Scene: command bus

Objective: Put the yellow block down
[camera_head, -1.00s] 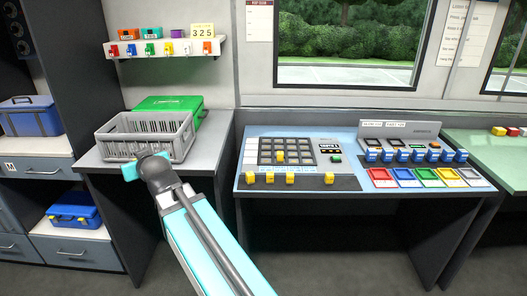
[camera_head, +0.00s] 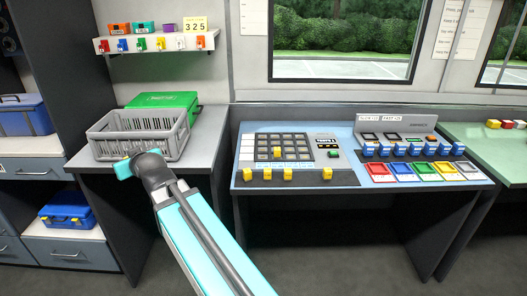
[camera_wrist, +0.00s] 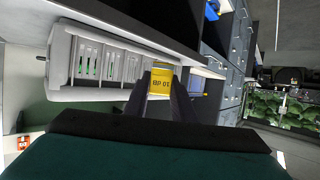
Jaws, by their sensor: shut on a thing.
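The yellow block (camera_wrist: 161,79), labelled BP 01, sits between the two dark fingers of my gripper (camera_wrist: 162,92) in the wrist view. My gripper is shut on it. In the head view my teal wrist (camera_head: 124,169) is just in front of the grey crate and hides most of the fingers and block. The grey slatted crate (camera_head: 103,146) stands on the left desk. In the wrist view the crate (camera_wrist: 62,60) fills the upper left, close beside the block. I cannot tell whether the block touches it.
A green case (camera_head: 165,100) stands behind the crate. The left desk (camera_head: 205,150) has bare room right of the crate. To the right, a console panel (camera_head: 245,150) holds several other yellow blocks, with coloured trays (camera_head: 400,172) beyond. A key shelf (camera_head: 160,43) hangs above the desk.

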